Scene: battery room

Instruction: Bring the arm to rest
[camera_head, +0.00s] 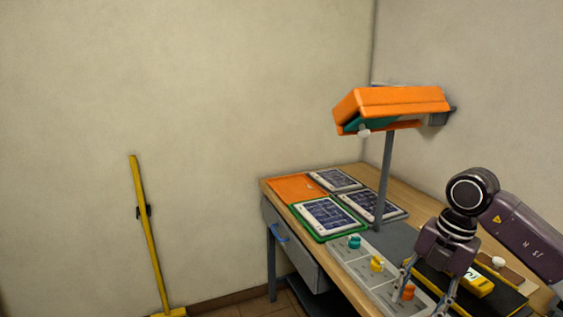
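My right arm (530,238) comes in from the right edge, with its wrist over the near right part of the wooden bench. My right gripper (420,303) points down at the bench, with its two fingers spread apart. No object shows between the fingers. An orange knob (408,291) on a light grey panel (345,254) shows close to the left finger; whether they touch is unclear. My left arm and gripper are out of view.
A post on the bench (376,171) carries an orange lamp-like head (395,101). Several dark-screened panels lie behind, one in a green tray (322,236), beside an orange tray (285,187). A yellow device (478,284) lies on a black mat. A yellow pole (146,230) leans on the wall.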

